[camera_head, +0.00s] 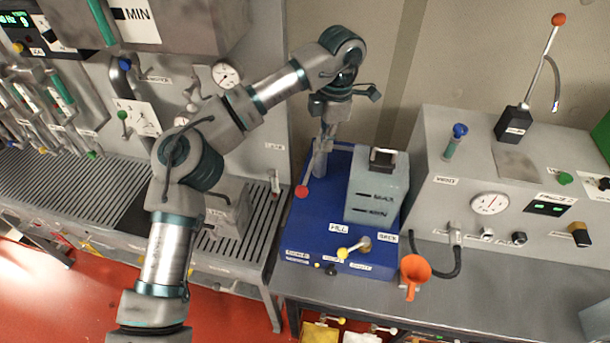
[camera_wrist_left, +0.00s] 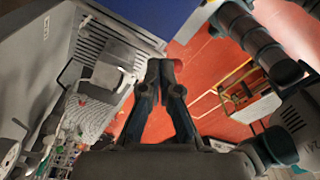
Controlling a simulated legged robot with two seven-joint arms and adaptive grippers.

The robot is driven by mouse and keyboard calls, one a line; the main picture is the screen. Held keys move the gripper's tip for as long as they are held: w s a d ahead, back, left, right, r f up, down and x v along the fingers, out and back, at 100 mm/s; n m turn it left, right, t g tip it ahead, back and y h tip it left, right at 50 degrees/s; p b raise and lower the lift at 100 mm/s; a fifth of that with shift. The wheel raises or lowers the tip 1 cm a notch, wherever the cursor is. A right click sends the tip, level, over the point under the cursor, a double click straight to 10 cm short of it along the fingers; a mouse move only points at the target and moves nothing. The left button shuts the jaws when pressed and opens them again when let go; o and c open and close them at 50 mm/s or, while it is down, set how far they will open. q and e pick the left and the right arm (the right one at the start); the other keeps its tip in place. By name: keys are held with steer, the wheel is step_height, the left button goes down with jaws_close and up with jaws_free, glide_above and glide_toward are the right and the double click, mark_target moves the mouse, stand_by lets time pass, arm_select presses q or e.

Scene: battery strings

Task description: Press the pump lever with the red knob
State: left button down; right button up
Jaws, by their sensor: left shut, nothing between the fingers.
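The red knob (camera_head: 302,191) is at the left edge of the blue pump unit (camera_head: 315,222), with a short part of its lever showing above it. My left gripper (camera_head: 320,172) points down over the blue unit, just right of and above the knob. Its fingers are shut and empty. In the left wrist view the closed fingertips (camera_wrist_left: 161,66) meet, and a small red patch shows behind the right tip. I cannot tell whether the fingers touch the lever, as the gripper hides part of it. My right gripper is not in view.
A grey tank (camera_head: 377,190) stands on the blue unit, close right of the gripper. Another lever with an orange-red knob (camera_head: 558,19) rises from the grey panel at right.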

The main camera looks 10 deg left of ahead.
arm_select(q)
steer(key=w+a+r+n+g+h+p, duration=0.1)
steer(key=a+r+n+h+p, duration=0.1)
steer(key=a+n, duration=0.6)
step_height(320, 180, up, 2)
steer(key=n+h, duration=0.1)
steer(key=n, duration=0.3)
steer(key=shift+r+g, duration=0.25)
steer(key=shift+g, duration=0.15)
steer(key=shift+w+d, duration=0.1)
steer(key=shift+d, duration=0.1)
steer(key=b, duration=0.1)
glide_toward(305, 180)
steer(key=a+x, duration=0.1)
steer(key=x, duration=0.5)
steer(key=shift+d+f, duration=0.6)
steer(key=shift+f, duration=0.05)
